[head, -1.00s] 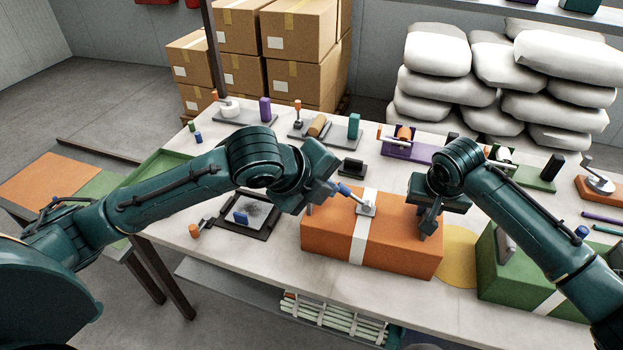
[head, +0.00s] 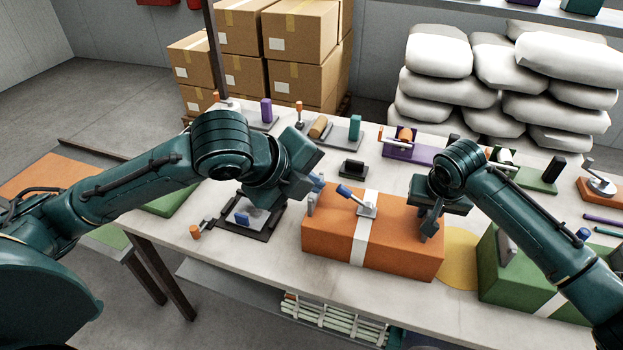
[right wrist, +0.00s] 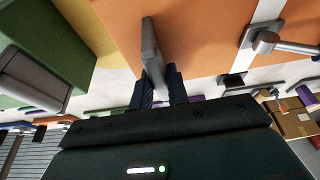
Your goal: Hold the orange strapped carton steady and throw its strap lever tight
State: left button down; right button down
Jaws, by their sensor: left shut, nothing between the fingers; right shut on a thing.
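The orange carton (head: 330,242) sits on the table with a white strap (head: 360,243) round its middle. A metal buckle (head: 367,210) on top carries a lever with a blue handle (head: 345,191), which points to the upper left; its tilt is hard to judge. My left gripper (head: 317,182) is shut and empty, just left of the blue handle and apart from it, above the carton's left end. My right gripper (head: 431,217) is shut on the grey upright tab (right wrist: 152,45) at the carton's right end. The buckle also shows in the right wrist view (right wrist: 264,41).
A green strapped carton (head: 500,283) stands to the right, beyond a yellow disc (head: 460,262). A dark tray (head: 240,222) lies left of the orange carton. A small black block (head: 351,167) and several bench fixtures stand behind.

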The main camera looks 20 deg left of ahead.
jog(key=c, duration=1.3)
grip_release()
jog(key=shift+o, duration=0.5)
jog(key=o, duration=0.4)
jog(key=shift+r, duration=0.1)
jog(key=shift+r+p, duration=1.2)
jog(key=shift+p, duration=0.2)
jog(key=shift+r, duration=2.2)
jog(key=shift+r, duration=0.1)
jog(key=shift+r, duration=1.4)
